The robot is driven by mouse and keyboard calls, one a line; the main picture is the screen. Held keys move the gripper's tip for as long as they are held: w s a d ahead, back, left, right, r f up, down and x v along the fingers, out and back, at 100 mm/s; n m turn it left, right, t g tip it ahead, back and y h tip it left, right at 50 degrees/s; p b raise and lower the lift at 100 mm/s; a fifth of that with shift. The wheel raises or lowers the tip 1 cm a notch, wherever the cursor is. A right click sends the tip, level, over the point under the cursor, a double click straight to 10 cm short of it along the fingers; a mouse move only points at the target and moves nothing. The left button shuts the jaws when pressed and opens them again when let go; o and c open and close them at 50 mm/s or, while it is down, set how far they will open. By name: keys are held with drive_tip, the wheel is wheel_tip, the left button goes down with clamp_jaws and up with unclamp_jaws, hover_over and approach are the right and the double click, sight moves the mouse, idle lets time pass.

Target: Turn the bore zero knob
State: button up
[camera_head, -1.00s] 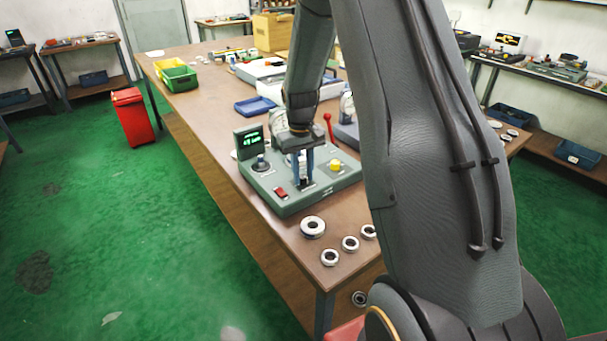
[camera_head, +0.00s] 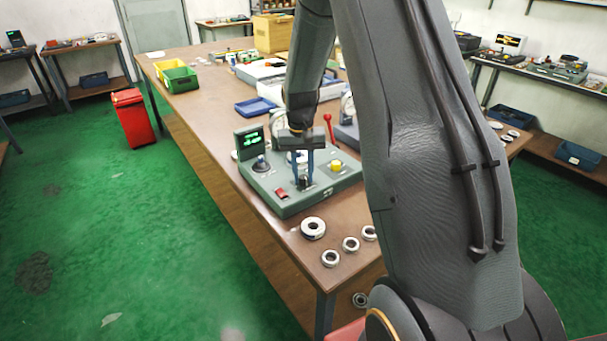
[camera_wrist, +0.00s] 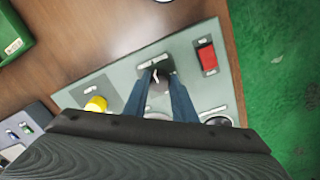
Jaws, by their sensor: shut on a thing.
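A grey-green gauge box (camera_head: 315,200) with a small lit green display (camera_head: 250,141) stands on the wooden bench. A dark knob (camera_head: 305,182) sits near the front middle of its top panel. In the wrist view the knob (camera_wrist: 161,75) shows a pale pointer line on its top. My gripper (camera_head: 303,180) points down at the panel, with its blue fingers shut on the knob from both sides. In the wrist view my gripper (camera_wrist: 161,80) covers part of the knob's sides. The lettering by the knob is too small to read.
On the same panel are a red rocker switch (camera_head: 281,194), a yellow button (camera_head: 336,166) and a black knob (camera_head: 261,166). Several metal rings, one of them larger (camera_head: 313,228), lie on the bench in front. A red lever (camera_head: 328,127) stands behind the box.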

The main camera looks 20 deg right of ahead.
sight(302, 178)
drive_tip(key=shift+w+r, duration=0.1)
drive_tip(key=o, duration=1)
drive_tip(key=shift+o, duration=0.2)
drive_tip(key=shift+a+r+b, duration=0.15)
drive_tip(key=shift+r+b, duration=0.8)
drive_tip(key=shift+r, duration=2.95)
drive_tip(key=s+a+n, duration=0.1)
drive_tip(key=s+a, duration=0.3)
drive_tip(key=s, duration=0.4)
drive_tip(key=s+a+n, duration=0.1)
drive_tip(key=s+a, duration=0.3)
drive_tip(key=s, duration=0.4)
drive_tip(key=s+a+f+n+t, duration=0.1)
drive_tip(key=s+a+n, duration=0.1)
drive_tip(key=s, duration=0.6)
drive_tip(key=shift+a, duration=0.9)
drive_tip(key=shift+f, duration=0.1)
